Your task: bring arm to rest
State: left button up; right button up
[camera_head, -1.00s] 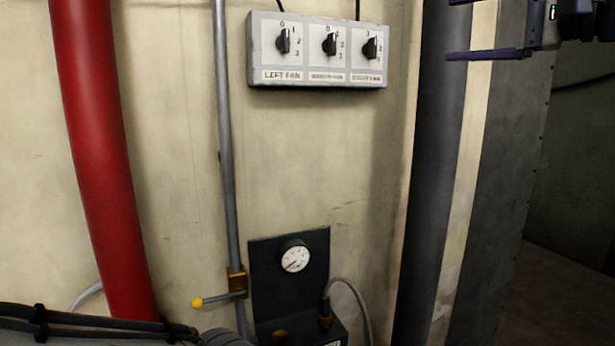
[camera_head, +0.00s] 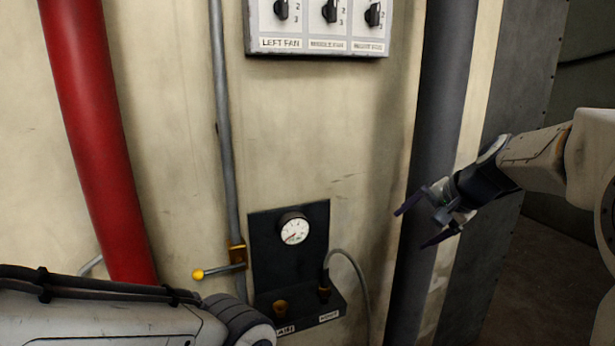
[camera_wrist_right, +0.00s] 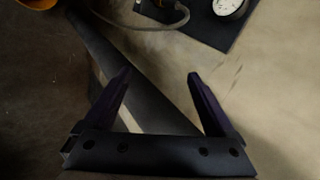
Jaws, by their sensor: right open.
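My right gripper (camera_head: 424,222) is open and empty at the right of the head view, in front of the dark grey vertical pipe (camera_head: 437,120). Its arm comes in from the right edge. In the right wrist view the two dark fingers (camera_wrist_right: 157,88) stand apart with nothing between them. A pale part of my left arm (camera_head: 110,322) shows at the lower left of the head view, but the left gripper does not show.
A fan switch box (camera_head: 318,45) with three knobs hangs on the wall above. Below is a gauge panel (camera_head: 262,235) with a hose, beside a yellow-tipped valve lever (camera_head: 215,271). A red pipe (camera_head: 90,140) runs down the left. Open floor shows at the far right.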

jog(key=s+a+f+n+g+h, duration=0.2)
jog(key=s+f+n, duration=0.3)
jog(key=s+f, duration=0.45)
jog(key=s+a+f+n+g+h, duration=0.2)
jog(key=s+f+n, duration=0.3)
jog(key=s+f, duration=0.5)
jog(key=s+a+n+g+y+b, duration=0.1)
jog(key=s+a+n+g+b, duration=0.2)
jog(key=s+a+n, duration=0.4)
jog(key=s+a+b, duration=0.1)
jog(key=s+a, duration=0.5)
jog(key=shift+a+b, duration=0.25)
jog(key=shift+b, duration=0.05)
